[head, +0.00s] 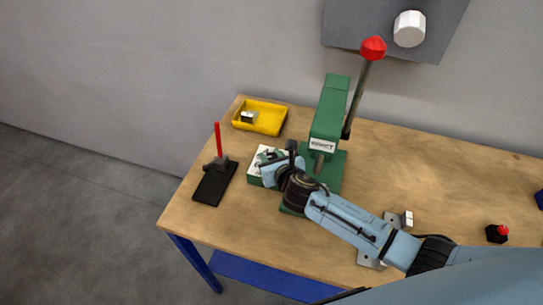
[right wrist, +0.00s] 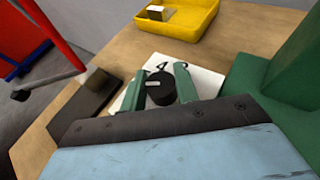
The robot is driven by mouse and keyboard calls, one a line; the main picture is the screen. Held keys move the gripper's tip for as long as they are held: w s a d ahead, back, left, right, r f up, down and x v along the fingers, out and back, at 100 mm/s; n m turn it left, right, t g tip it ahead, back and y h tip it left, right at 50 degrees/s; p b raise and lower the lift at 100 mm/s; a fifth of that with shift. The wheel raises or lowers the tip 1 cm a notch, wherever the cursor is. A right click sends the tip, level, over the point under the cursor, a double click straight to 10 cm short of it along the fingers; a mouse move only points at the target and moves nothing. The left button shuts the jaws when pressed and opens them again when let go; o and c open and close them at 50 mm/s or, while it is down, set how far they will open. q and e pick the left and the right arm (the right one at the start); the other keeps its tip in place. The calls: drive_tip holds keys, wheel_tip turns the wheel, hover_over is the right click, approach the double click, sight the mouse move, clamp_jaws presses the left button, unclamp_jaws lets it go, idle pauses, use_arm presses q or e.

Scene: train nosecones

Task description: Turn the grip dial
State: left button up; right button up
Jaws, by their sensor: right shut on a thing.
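The grip dial (right wrist: 160,92) is a round black knob with a small pale mark, on a white plate (right wrist: 205,80) with black characters. In the head view the plate tops a small green box (head: 254,172) on the table, left of the green press. My right gripper (right wrist: 161,76) comes down over the box, with one green finger on each side of the dial, and is shut on it. In the head view my right gripper (head: 268,165) and wrist hide the dial and part of the plate. My left gripper is not in view.
The green press (head: 328,112) with its red-knobbed lever (head: 372,49) stands close right of my wrist. A yellow tray (head: 282,122) lies behind, and a black stand with a red rod (head: 217,140) at left. A red-topped button (head: 497,233) sits at right.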

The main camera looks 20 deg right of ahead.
drive_tip(key=shift+m+h, duration=0.3)
drive_tip(key=shift+h, duration=0.1)
drive_tip(key=shift+c, duration=0.4)
drive_tip(key=m+h, duration=0.3)
drive_tip(key=shift+a+h, duration=0.1)
drive_tip(key=shift+h, duration=0.2)
drive_tip(key=shift+m+g+h, duration=1.1)
drive_tip(key=shift+m+h, duration=1)
drive_tip(key=shift+h, duration=0.1)
drive_tip(key=o, duration=1)
drive_tip(key=shift+c, duration=0.2)
